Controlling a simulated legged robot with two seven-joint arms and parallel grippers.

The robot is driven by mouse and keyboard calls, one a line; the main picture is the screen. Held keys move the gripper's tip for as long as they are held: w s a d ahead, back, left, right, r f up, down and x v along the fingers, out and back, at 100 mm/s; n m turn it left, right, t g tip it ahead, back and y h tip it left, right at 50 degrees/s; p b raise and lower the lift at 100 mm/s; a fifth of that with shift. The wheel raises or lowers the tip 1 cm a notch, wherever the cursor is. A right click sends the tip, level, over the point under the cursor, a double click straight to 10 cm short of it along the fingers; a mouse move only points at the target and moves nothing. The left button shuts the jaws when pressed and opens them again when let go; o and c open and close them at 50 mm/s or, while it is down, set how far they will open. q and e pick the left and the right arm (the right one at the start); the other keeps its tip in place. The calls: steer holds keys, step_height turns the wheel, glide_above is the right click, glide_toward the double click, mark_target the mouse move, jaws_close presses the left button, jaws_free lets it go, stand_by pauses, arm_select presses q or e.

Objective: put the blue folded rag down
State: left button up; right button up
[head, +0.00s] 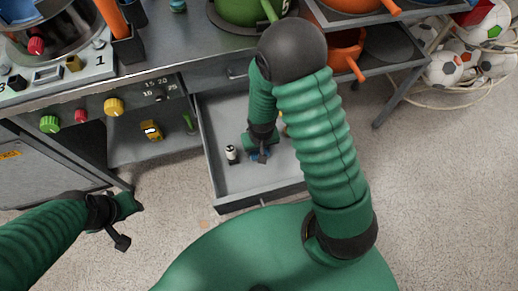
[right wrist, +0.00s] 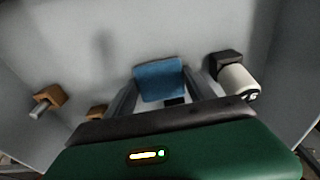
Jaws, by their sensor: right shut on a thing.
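The blue folded rag (right wrist: 160,80) is between the fingers of my right gripper (right wrist: 160,95) in the right wrist view. In the head view only a bit of the rag (head: 259,155) shows under my right gripper (head: 262,148), which is inside the open grey drawer (head: 262,200). My right gripper is shut on the rag. Whether the rag touches the drawer floor I cannot tell. My left gripper (head: 128,222) is at the lower left, away from the drawer; its finger opening is not clear.
A white and black cylinder (head: 231,154) stands in the drawer left of my right gripper; it also shows in the right wrist view (right wrist: 238,80). Small orange-brown blocks (right wrist: 48,97) lie on the other side. The drawer walls surround the gripper. Knobs line the bench front.

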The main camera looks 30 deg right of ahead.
steer(key=o, duration=1.8)
steer(key=shift+c, duration=0.2)
steer(key=shift+d, duration=0.1)
